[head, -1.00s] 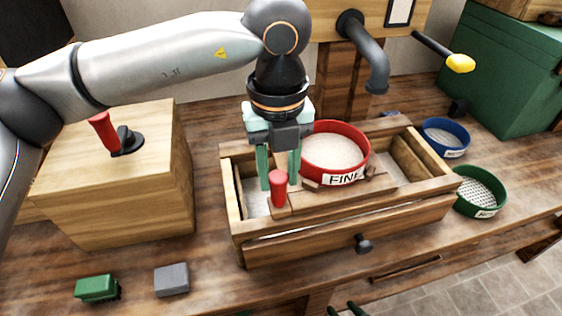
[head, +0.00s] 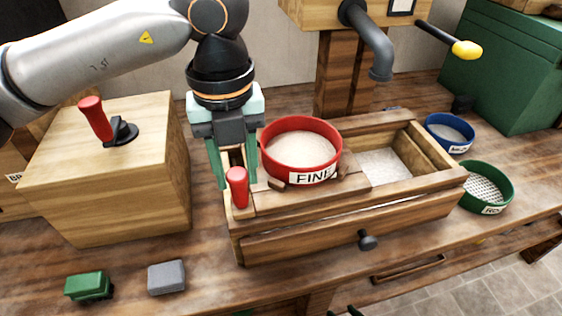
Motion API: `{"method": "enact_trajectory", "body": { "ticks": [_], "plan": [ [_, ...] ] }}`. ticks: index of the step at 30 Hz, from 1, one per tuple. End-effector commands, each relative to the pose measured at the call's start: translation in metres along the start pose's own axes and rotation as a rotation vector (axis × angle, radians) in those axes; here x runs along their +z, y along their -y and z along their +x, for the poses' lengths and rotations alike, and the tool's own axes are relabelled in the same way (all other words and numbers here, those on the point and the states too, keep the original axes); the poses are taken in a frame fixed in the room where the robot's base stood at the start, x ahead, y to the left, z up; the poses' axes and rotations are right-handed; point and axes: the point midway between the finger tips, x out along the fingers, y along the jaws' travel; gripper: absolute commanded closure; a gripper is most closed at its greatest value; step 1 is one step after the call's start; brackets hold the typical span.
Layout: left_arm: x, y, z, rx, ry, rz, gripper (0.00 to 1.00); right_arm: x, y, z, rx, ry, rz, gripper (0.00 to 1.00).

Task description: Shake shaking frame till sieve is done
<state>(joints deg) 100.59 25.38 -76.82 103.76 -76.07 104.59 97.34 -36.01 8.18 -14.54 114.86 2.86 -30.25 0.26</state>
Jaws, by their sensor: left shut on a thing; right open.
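The red sieve marked FINE (head: 315,177), holding pale meal, sits in the wooden shaking frame (head: 350,183). The frame is at the left end of the wooden trough (head: 440,184). White meal (head: 388,165) lies in the trough, bare of the frame on the right. My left gripper (head: 234,184) is shut on the frame's red handle (head: 238,190) at its left end, with the handle's front showing between the fingers. Green fingertips at the bottom edge look like my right gripper (head: 344,311); it is open and mostly out of view.
A blue sieve (head: 459,150) and a green sieve (head: 492,210) stand right of the trough. A wooden box with a red lever (head: 97,119) stands left. A green block (head: 88,286) and a grey block (head: 167,278) lie in front. A pipe (head: 380,60) hangs behind.

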Motion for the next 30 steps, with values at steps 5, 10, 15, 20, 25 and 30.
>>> {"method": "enact_trajectory", "body": {
  "ticks": [5,10,15,20,25,30],
  "plan": [
    [0.001,-0.02,0.001,0.0,0.002,-0.001,1.0,0.006,-0.001,0.006,0.0,-0.001,0.0,0.5],
    [0.0,-0.022,-0.001,0.0,0.001,0.0,1.0,0.005,-0.001,0.005,0.0,-0.002,0.0,0.5],
    [0.0,-0.021,-0.001,0.0,0.001,0.0,1.0,0.005,-0.001,0.005,0.0,-0.002,0.0,0.5],
    [0.0,-0.003,-0.002,-0.001,0.001,0.003,1.0,0.002,0.0,0.003,0.0,-0.002,0.001,0.5],
    [0.0,0.025,-0.002,0.0,0.0,0.002,1.0,-0.001,0.0,0.0,0.0,-0.003,0.001,0.5],
    [0.0,0.052,-0.002,0.0,0.0,0.001,1.0,-0.005,0.001,-0.004,0.0,-0.003,0.001,0.5]
  ]
}}
